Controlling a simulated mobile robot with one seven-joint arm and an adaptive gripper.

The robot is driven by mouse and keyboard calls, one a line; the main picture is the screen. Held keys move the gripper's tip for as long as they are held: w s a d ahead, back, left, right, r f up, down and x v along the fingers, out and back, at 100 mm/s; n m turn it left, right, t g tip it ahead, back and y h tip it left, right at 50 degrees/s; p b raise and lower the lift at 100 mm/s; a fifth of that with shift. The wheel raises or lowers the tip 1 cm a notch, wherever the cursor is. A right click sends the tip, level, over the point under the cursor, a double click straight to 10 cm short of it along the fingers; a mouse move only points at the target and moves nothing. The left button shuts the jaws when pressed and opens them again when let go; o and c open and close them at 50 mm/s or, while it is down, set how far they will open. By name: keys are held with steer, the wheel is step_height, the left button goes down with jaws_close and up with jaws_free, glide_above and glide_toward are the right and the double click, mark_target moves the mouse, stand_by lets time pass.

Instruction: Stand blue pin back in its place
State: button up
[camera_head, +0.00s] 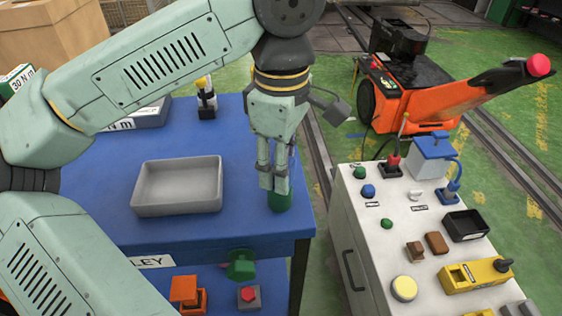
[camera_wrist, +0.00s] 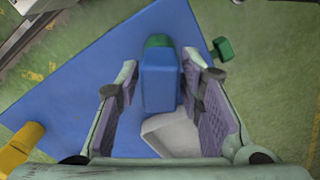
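My gripper (camera_head: 274,178) points down over the right part of the blue table top. In the wrist view its fingers (camera_wrist: 161,75) flank a blue block-like piece (camera_wrist: 161,82), which may be the blue pin. The fingers are close to its sides, but I cannot tell whether both touch it. A green rounded piece (camera_wrist: 158,41) shows at the far end of the blue piece. In the head view a green cylinder (camera_head: 279,199) stands on the table just under the fingertips. There the blue piece is hidden or blends with the table.
A grey tray (camera_head: 148,207) sits left of my gripper on the blue table (camera_head: 245,226). A small yellow-topped item (camera_head: 206,100) stands behind. A white console (camera_head: 345,205) with buttons and plugs is at the right, across a gap. A green knob (camera_head: 240,264) juts from the table's front.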

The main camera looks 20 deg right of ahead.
steer(key=shift+o, duration=1.2)
step_height(320, 180, up, 12)
stand_by(0.9)
